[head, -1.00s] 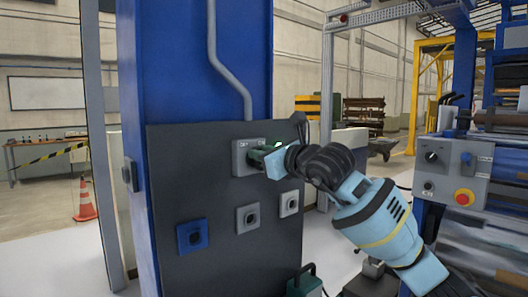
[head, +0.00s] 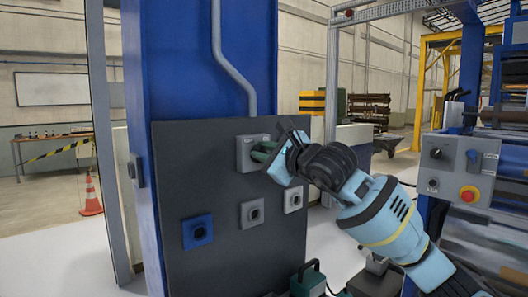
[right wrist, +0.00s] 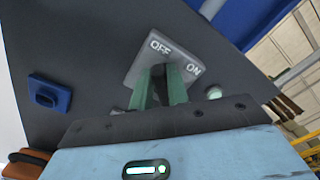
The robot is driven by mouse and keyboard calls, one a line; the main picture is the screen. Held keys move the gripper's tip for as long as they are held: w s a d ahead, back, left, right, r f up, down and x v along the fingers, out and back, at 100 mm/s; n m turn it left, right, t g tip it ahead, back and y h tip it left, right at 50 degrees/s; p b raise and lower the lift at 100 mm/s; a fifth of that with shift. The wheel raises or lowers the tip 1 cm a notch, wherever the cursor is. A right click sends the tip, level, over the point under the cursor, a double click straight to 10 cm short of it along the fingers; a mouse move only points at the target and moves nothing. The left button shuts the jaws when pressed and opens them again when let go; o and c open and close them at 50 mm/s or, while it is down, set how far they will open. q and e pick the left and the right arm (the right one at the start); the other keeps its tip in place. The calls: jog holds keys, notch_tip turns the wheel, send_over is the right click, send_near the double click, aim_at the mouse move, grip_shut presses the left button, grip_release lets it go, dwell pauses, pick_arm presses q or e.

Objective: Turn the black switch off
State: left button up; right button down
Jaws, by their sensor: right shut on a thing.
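The switch's grey plate (head: 243,155) is on the dark panel on the blue column. In the right wrist view the plate (right wrist: 150,62) reads OFF at its upper left and ON at its right. My right gripper (head: 262,152) reaches the plate from the right, with its wrist rolled. Its green fingers (right wrist: 163,86) are closed around the black knob, which they mostly hide. The knob's exact angle cannot be told. My left gripper is not in view.
Below the switch, the dark panel (head: 225,270) carries a blue socket box (head: 197,232) and two grey ones (head: 252,213). A small round light (right wrist: 213,92) is beside the plate. A machine control box (head: 458,168) with a red button stands at the right.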

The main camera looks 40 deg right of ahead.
dwell(0.3)
jog(key=c, duration=1.4)
grip_release()
jog(key=shift+o, duration=0.2)
jog(key=shift+s, duration=0.1)
